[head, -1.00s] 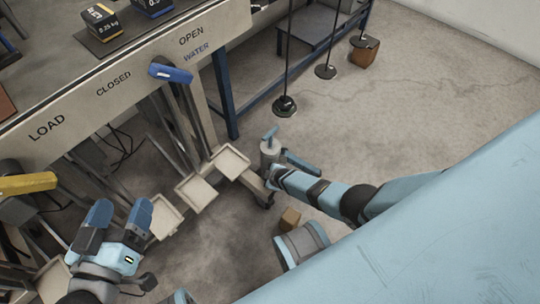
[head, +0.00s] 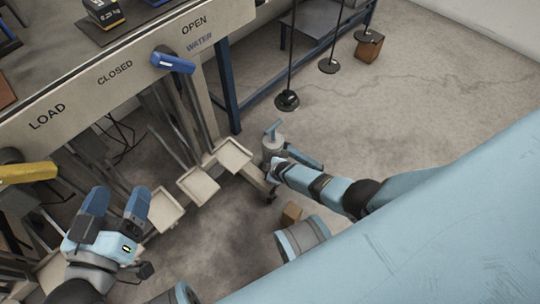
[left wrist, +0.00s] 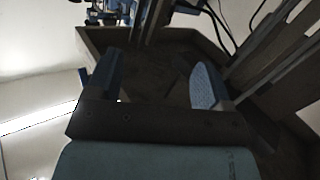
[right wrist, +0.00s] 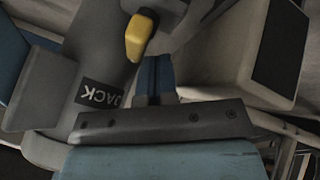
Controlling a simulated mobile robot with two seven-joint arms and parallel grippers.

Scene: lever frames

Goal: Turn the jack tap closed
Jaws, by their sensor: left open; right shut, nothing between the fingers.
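In the right wrist view a grey body with the label JACK (right wrist: 98,95) fills the left side. A small yellow knob (right wrist: 140,37) shows above it, likely the tap. My right gripper (right wrist: 157,78) is shut and empty, its tips just below the knob in the picture; I cannot tell whether they touch. My left gripper (head: 116,202) is open and empty, in front of the bench at the lower left.
A bench front carries a blue lever (head: 172,62) under CLOSED and OPEN lettering, and a yellow handle (head: 27,173) at the left. Beige trays (head: 198,187) stand low below it. A small brown block (head: 291,214) lies on the floor. Open floor lies to the right.

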